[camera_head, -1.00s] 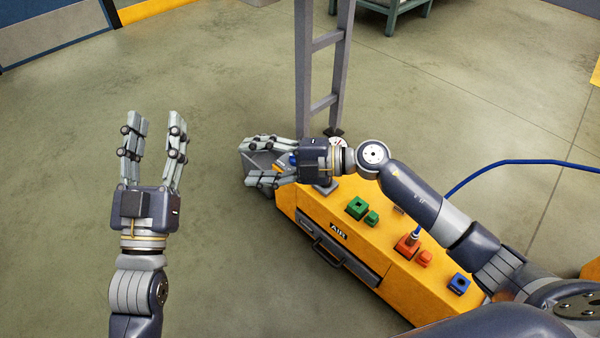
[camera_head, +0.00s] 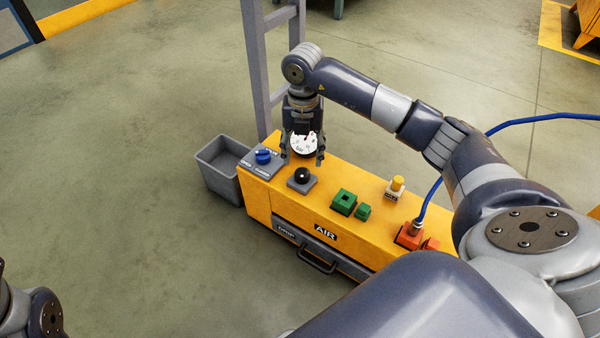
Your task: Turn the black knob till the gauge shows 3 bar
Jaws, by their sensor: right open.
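The black knob (camera_head: 302,175) stands on a grey square base on top of the yellow air unit (camera_head: 262,205), near its left end. The round white gauge (camera_head: 304,145) is just behind the knob, with a dark needle and a small red mark; its numbers are too small to read. My right gripper (camera_head: 303,160) points down above and behind the knob, its open fingers on either side of the gauge's face as seen from here. It holds nothing, and I cannot tell that it touches anything. Only part of my left arm shows at the lower left corner; its gripper is out of view.
A blue knob (camera_head: 263,157) on a grey plate sits left of the black knob. Green blocks (camera_head: 345,201), a yellow button (camera_head: 397,184) and an orange fitting (camera_head: 409,236) with a blue hose stand to the right. A grey bin (camera_head: 218,170) adjoins the unit's left end. A grey ladder-like frame (camera_head: 258,70) rises behind.

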